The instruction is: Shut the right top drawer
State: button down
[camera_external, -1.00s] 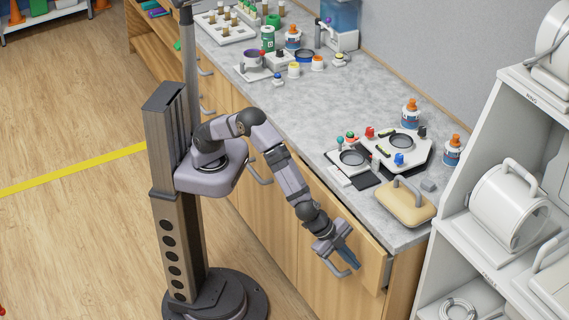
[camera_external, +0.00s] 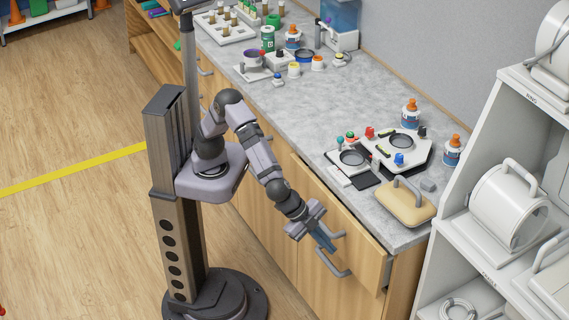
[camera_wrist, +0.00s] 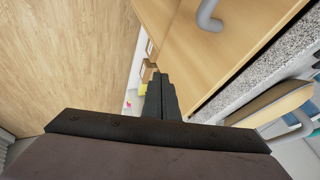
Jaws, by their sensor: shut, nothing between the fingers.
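The right top drawer (camera_external: 358,243) is at the right end of the wooden counter front. Its wooden front stands out a little from the cabinet, and a dark part shows in the gap at its right end. My gripper (camera_external: 329,246) is shut and empty in front of the drawer front, by its grey handle; I cannot tell whether they touch. In the wrist view my shut fingers (camera_wrist: 161,97) point past the drawer front (camera_wrist: 215,50), with a grey handle (camera_wrist: 209,15) at the top.
A lower grey handle (camera_external: 333,266) is just below my gripper. The grey countertop (camera_external: 345,95) above holds a tan case (camera_external: 400,203), small devices and bottles. White shelving (camera_external: 470,225) stands at the right.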

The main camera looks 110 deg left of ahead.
jog(key=shift+s+a, duration=1.3)
jog(key=shift+s, duration=0.1)
send_near(359, 266)
notch_tip(359, 266, down, 3)
jog(key=d, duration=0.3)
jog(key=shift+w+a+f+p, duration=0.1)
jog(key=shift+w+a+p, duration=0.6)
jog(key=shift+a, duration=0.1)
jog(key=shift+w+a+p, duration=0.55)
jog(key=shift+a+p, duration=0.1)
jog(key=shift+a, duration=0.2)
